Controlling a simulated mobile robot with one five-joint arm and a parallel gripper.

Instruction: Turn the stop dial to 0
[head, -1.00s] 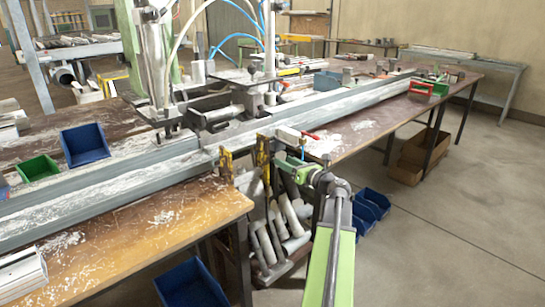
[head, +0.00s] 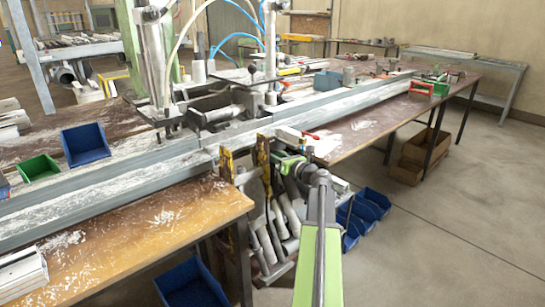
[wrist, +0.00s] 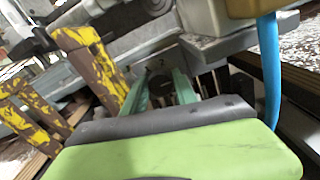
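My gripper (wrist: 162,80) shows in the wrist view as two green fingers standing apart, pointing at a grey metal face. A dark, blurred shape lies between or behind them, and I cannot tell whether the fingers touch it. In the head view my gripper (head: 284,163) is at the bench's front edge, just right of the yellow-brown posts and below a small pale box with a red lever (head: 294,136). I cannot make out the stop dial or its marks in either view. My wrist and arm hide part of that area.
Worn yellow-brown posts (wrist: 88,58) stand close left of my gripper. A beige block (wrist: 218,18) and a blue hose (wrist: 268,70) are close on the right. A long grey profile (head: 110,185) lies along the bench. Blue bins (head: 366,208) sit below; the floor at right is clear.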

